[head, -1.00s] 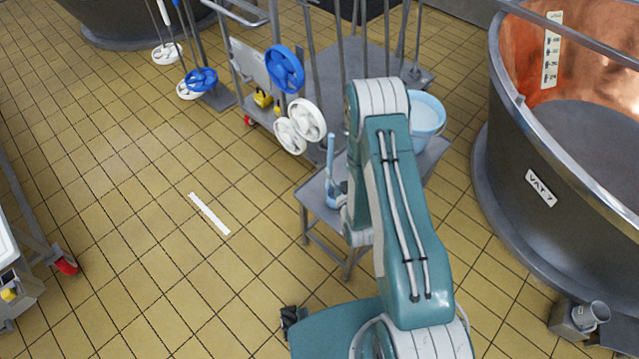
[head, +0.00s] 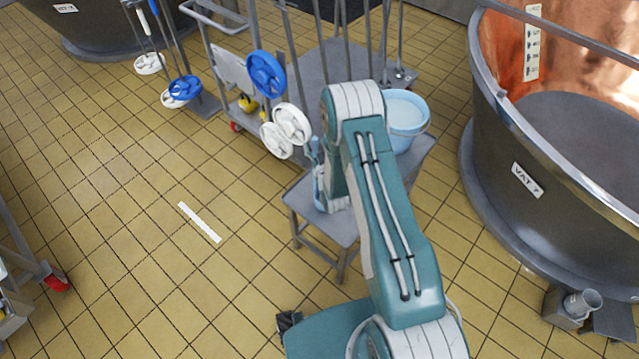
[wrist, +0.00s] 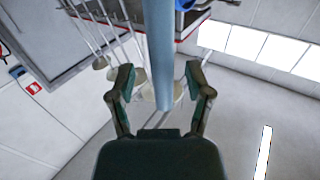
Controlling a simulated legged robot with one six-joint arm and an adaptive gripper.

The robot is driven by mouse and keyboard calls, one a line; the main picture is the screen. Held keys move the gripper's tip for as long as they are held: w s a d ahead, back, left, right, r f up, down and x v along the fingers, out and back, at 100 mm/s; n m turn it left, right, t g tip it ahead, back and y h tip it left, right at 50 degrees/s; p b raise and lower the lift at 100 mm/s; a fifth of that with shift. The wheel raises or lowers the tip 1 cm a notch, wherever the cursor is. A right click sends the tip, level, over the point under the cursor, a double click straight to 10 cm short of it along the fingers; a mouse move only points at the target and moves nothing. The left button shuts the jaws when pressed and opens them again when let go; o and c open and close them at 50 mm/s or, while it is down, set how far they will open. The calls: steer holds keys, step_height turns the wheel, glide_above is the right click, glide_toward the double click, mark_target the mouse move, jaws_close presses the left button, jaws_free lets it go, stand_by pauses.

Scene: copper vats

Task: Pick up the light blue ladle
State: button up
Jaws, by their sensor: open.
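The light blue ladle (head: 315,172) stands upright on the small grey metal stand (head: 330,226), just left of my arm in the head view. My arm partly covers it there, and my gripper is hidden. In the wrist view my gripper (wrist: 160,82) has its two dark fingers spread apart. The ladle's light blue shaft (wrist: 161,45) comes down from the top of that view and ends between the fingers in the picture. I see a gap on each side of it. I cannot tell how deep it sits between them.
A light blue bucket (head: 405,122) stands on the same stand, right of my arm. A cart (head: 230,65) with blue and white wheel-shaped tools is behind to the left. The copper vat (head: 560,190) stands at the right. The tiled floor at left is largely clear.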

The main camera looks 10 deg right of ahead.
steer(key=c, duration=0.8)
steer(key=shift+a, duration=0.1)
jaws_close()
steer(key=shift+a, duration=0.15)
